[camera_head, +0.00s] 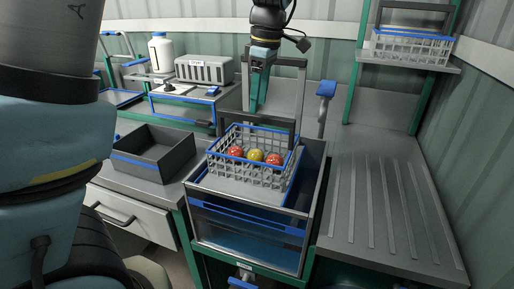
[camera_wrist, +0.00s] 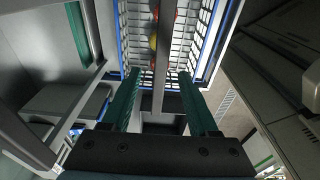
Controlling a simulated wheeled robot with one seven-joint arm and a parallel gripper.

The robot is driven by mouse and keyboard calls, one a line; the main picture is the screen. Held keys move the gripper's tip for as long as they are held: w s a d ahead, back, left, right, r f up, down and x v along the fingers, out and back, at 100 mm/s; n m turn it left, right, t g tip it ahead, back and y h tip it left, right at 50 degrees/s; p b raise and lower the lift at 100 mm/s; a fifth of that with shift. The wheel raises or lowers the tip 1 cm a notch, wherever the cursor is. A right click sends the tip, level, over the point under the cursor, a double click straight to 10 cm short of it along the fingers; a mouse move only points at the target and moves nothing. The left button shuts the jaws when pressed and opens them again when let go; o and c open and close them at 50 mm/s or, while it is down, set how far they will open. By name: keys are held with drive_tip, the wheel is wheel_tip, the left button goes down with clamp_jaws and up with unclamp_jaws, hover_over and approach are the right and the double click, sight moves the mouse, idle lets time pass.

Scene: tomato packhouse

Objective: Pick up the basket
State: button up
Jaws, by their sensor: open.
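The basket (camera_head: 245,176) is a pale lattice basket with a blue rim and a dark raised handle (camera_head: 262,119). It stands on the light top of a clear-sided unit in the middle of the head view and holds red and yellow tomatoes (camera_head: 255,155). My gripper (camera_head: 259,106) is open, pointing down at the handle from above. In the wrist view the handle bar (camera_wrist: 160,75) runs between the two green fingers of my gripper (camera_wrist: 159,74), apart from both. The basket's lattice wall (camera_wrist: 200,40) and tomatoes show beyond it.
A dark bin (camera_head: 150,168) with a blue stripe stands left of the basket. A white bottle (camera_head: 161,55) and a grey slotted box (camera_head: 205,70) stand behind it. A second basket (camera_head: 410,50) sits on the upper right shelf. The ribbed counter (camera_head: 385,215) at right is clear.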

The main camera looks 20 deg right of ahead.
sight(255, 121)
drive_tip(key=f+p, duration=0.1)
drive_tip(key=f, duration=0.5)
drive_tip(key=a+f+p, duration=0.1)
drive_tip(key=f, duration=0.2)
drive_tip(key=shift+w+a+f+p, duration=0.1)
drive_tip(key=shift+w+f+p, duration=0.2)
drive_tip(key=shift+w, duration=0.1)
drive_tip(key=shift+c, duration=0.3)
clamp_jaws()
idle(0.7)
